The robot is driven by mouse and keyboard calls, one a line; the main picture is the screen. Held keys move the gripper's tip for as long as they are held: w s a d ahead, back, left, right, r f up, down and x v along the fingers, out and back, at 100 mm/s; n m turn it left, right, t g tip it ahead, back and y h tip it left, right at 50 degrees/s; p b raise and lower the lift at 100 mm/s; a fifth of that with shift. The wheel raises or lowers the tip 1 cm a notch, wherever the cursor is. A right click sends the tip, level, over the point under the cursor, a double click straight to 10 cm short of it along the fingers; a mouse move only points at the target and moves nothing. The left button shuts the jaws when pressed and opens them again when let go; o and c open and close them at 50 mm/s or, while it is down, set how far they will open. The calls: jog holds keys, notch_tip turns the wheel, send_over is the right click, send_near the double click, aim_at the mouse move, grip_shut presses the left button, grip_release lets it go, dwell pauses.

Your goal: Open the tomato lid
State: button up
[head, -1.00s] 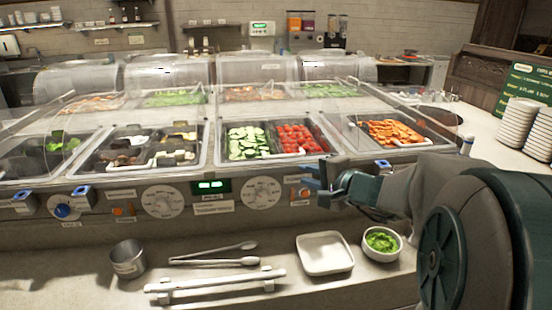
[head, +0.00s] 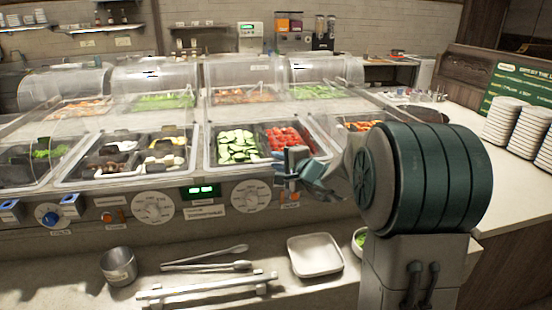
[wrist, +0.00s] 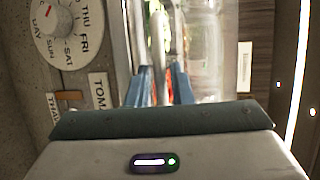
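The tomato well (head: 283,138) holds red pieces beside sliced cucumber. A clear lid over it is hard to make out in the head view. In the wrist view, clear plastic (wrist: 207,50) is to the right of a pale bar-like handle (wrist: 158,35). A label starting "TOM" (wrist: 98,92) is on the panel at left. My gripper (head: 283,165) is at the front edge of the tomato well. Its blue fingers (wrist: 162,85) are apart, with the pale bar and some red showing between them. I cannot tell whether they touch the bar.
A control panel with dials (head: 251,196) runs below the wells. A metal cup (head: 118,266), tongs (head: 205,258), a white rail (head: 205,287), a square dish (head: 315,255) and a bowl of greens (head: 359,240) are on the front counter. Stacked plates (head: 502,122) stand at right.

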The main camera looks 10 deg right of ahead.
jog(key=shift+x, duration=0.8)
jog(key=shift+c, duration=0.3)
grip_shut()
jog(key=shift+r, duration=0.15)
